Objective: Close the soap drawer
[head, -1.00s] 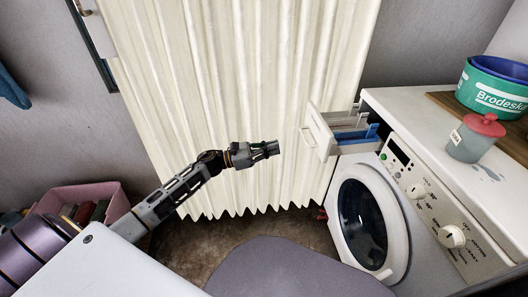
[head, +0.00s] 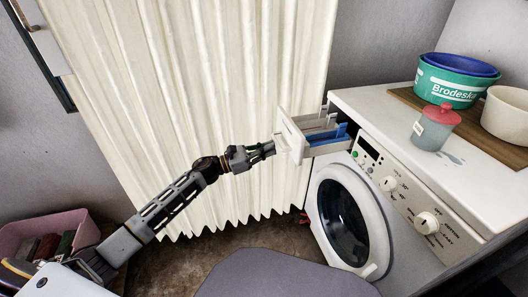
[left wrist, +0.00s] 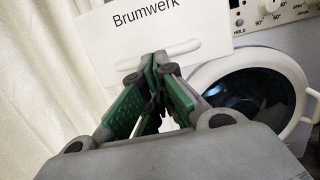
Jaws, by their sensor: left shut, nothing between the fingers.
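The soap drawer (head: 291,140) sticks out of the top left of the white washing machine (head: 400,205), with its blue and grey compartments showing. In the left wrist view the drawer's white front (left wrist: 190,35) reads "Brumwerk" and has a slot-like handle. My left gripper (head: 268,150) is shut and empty, with its fingertips at the drawer front. In the left wrist view the green-padded fingers (left wrist: 155,70) come together just before the handle slot; I cannot tell whether they touch it. My right gripper is not in view.
The machine's round door (head: 345,222) is below the drawer. On top stand a lidded jar (head: 434,128), a green tub (head: 448,86) and a cream bowl (head: 508,112). A pale curtain (head: 190,90) hangs behind my arm. A pink crate (head: 75,222) is at lower left.

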